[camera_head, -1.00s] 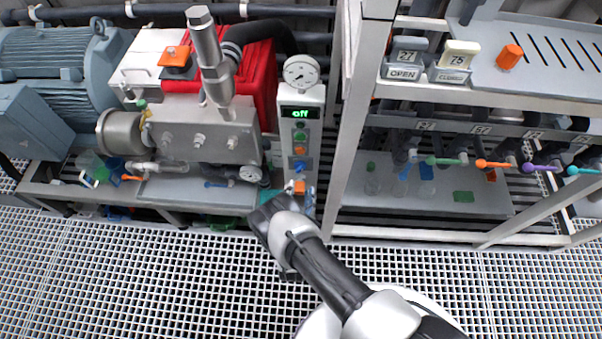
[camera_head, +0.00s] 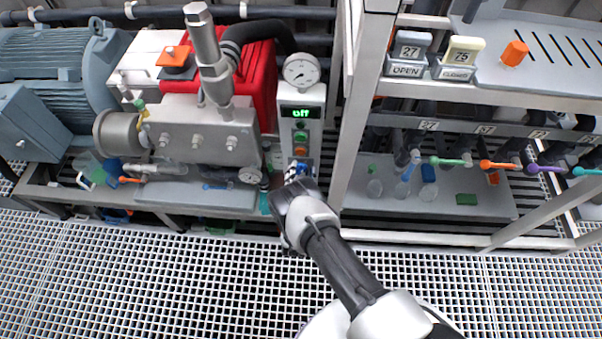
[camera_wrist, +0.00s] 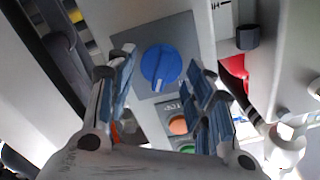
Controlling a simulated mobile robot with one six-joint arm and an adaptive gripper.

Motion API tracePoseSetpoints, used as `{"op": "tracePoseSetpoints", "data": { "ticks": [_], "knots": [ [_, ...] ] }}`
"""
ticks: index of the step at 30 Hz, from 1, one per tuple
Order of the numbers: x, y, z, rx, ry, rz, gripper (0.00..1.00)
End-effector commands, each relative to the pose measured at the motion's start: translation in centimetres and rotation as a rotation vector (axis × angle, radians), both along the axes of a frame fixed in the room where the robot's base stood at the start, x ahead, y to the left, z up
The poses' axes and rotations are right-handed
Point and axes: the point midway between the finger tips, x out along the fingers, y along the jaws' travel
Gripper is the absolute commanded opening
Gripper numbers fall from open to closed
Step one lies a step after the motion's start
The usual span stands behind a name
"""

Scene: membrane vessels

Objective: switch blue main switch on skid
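The blue main switch (camera_wrist: 160,67) is a round rotary knob with a raised grip, on a grey square plate on the white control panel (camera_head: 316,118). In the wrist view it lies just beyond and between the two fingers of my gripper (camera_wrist: 160,88). The fingers are spread apart and nothing is between them. I cannot tell whether a finger touches the knob. In the head view my gripper (camera_head: 300,172) is at the lower part of the panel and mostly hides the knob.
A green button (camera_head: 300,136) and an orange-red one (camera_head: 301,150) sit above the switch, with a round gauge (camera_head: 301,70) on top. A red housing (camera_head: 258,80) stands left of the panel. A white frame post (camera_head: 357,110) stands close on the right.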

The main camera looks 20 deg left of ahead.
Motion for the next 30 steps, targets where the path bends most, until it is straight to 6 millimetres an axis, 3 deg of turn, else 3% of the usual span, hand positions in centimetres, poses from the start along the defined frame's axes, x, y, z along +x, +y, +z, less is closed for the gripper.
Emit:
{"op": "tracePoseSetpoints", "data": {
  "ticks": [14, 23, 30],
  "knots": [
    [-0.04, -0.02, -0.03, 0.0, 0.0, 0.0, 0.14],
    [-0.03, 0.03, -0.06, -0.041, -0.01, 0.0, 0.14],
    [-0.03, 0.14, -0.1, -0.179, -0.043, 0.0, 0.14]
  ]
}}
